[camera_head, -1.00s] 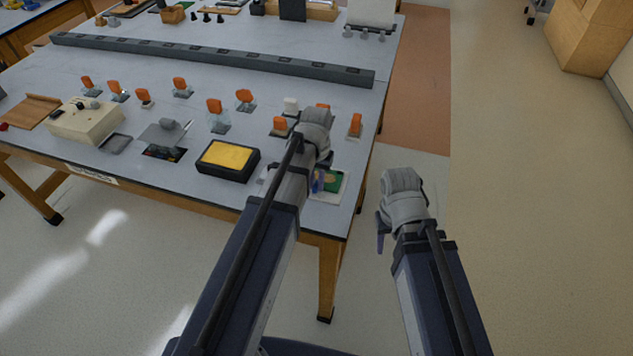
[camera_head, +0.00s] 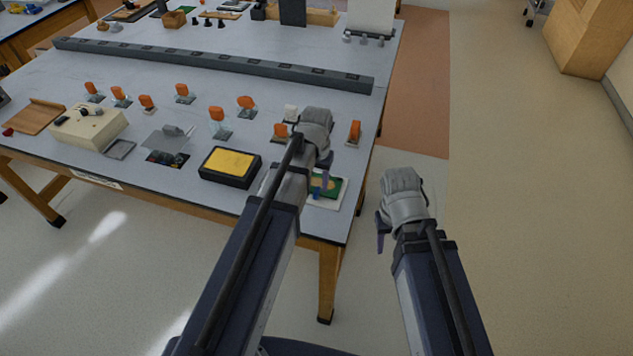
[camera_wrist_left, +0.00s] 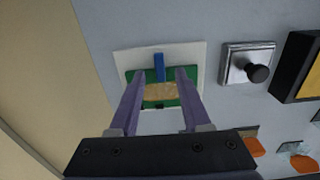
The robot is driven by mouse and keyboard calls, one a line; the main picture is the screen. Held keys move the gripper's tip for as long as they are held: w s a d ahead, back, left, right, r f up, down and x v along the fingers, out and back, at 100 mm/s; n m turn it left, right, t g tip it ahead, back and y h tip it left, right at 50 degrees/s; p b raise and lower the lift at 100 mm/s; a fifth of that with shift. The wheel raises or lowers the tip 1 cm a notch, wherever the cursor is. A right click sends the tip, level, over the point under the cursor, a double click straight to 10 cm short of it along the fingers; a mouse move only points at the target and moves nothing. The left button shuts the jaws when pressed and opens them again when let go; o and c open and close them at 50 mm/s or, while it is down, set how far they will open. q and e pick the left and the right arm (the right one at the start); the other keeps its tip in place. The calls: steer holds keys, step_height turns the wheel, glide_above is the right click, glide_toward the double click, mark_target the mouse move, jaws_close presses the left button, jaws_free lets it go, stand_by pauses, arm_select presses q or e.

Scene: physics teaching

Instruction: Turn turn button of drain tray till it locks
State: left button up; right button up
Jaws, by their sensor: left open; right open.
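A white plate (camera_head: 335,203) with a green part (camera_head: 331,183) lies at the table's near right corner. In the left wrist view the plate (camera_wrist_left: 196,52) carries a green frame (camera_wrist_left: 186,92), a tan piece (camera_wrist_left: 160,91) and an upright blue bar (camera_wrist_left: 159,66). I cannot tell for sure which of these is the drain tray or its turn button. My left gripper (camera_wrist_left: 157,74) is open above the plate, with one finger on each side of the tan piece and blue bar. My right gripper (camera_head: 381,238) is open and empty, off the table's right side.
A silver square plate with a black knob (camera_wrist_left: 258,73) sits beside the white plate. A black box with a yellow pad (camera_head: 230,164) is left of my left arm. Several orange-handled parts stand behind, and a long grey bar (camera_head: 215,62) crosses the table.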

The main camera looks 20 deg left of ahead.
mark_target(317, 193)
arm_select(q)
step_height(317, 193, up, 5)
steer(key=p, duration=0.3)
steer(key=shift+p, duration=0.4)
steer(key=shift+f, duration=0.1)
arm_select(e)
step_height(317, 193, up, 5)
steer(key=shift+f, duration=0.15)
arm_select(q)
steer(key=shift+s+d+f, duration=0.15)
steer(key=shift+s+d, duration=0.05)
steer(key=shift+s, duration=0.05)
steer(key=s+d+f+m+y+b, duration=0.1)
steer(key=s+d+f+m+b, duration=0.2)
steer(key=s+d, duration=0.7)
steer(key=s, duration=0.4)
steer(key=shift+b, duration=0.35)
arm_select(e)
step_height(317, 193, down, 4)
steer(key=shift+r, duration=0.2)
